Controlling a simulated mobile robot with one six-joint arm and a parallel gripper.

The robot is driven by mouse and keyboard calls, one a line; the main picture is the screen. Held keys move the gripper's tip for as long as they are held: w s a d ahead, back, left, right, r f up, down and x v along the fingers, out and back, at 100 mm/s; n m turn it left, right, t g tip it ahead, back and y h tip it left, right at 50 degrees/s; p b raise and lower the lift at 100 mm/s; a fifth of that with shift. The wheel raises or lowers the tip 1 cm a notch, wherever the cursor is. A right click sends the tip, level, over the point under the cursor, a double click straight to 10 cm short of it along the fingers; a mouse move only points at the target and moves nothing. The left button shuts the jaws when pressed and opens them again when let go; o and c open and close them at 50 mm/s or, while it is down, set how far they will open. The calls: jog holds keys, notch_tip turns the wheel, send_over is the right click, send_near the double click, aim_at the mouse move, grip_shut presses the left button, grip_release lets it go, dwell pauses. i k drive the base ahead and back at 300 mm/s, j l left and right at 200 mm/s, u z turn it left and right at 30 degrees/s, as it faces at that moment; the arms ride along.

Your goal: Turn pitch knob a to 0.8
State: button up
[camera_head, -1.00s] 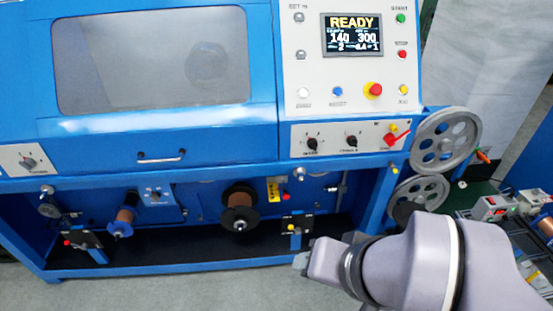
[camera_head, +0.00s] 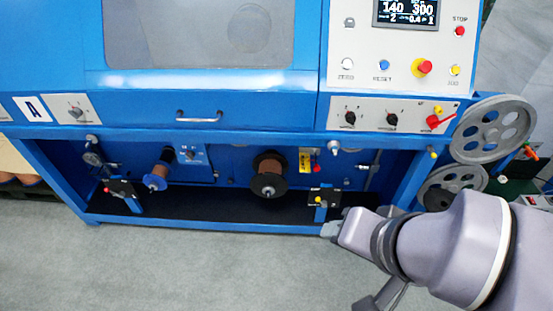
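A blue machine carries several black knobs with labels too small to read. Two more, a left knob (camera_head: 350,118) and a right knob (camera_head: 391,119), sit on the white strip below the main control panel. I cannot tell which is pitch knob a, and the settings are not legible. My arm reaches in from the lower right, and its grey end, likely my gripper (camera_head: 332,229), is low in front of the machine, away from all knobs; its fingers are not clear.
A red switch handle (camera_head: 440,120) sits right of the two knobs. Spoked grey pulleys (camera_head: 493,130) stick out at the machine's right side. A door handle (camera_head: 198,115) and wire spools (camera_head: 268,172) are on the front. The grey floor (camera_head: 200,270) ahead is clear.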

aim_at(190, 154)
jog(key=i+j+u, duration=0.15)
jog(key=i+j, duration=0.2)
jog(key=i+j+u, duration=0.2)
jog(key=i, duration=0.35)
jog(key=i+j+u, duration=0.15)
jog(key=i+j, duration=0.15)
jog(key=i, duration=0.2)
jog(key=i+j+u, duration=0.15)
jog(key=i, duration=0.35)
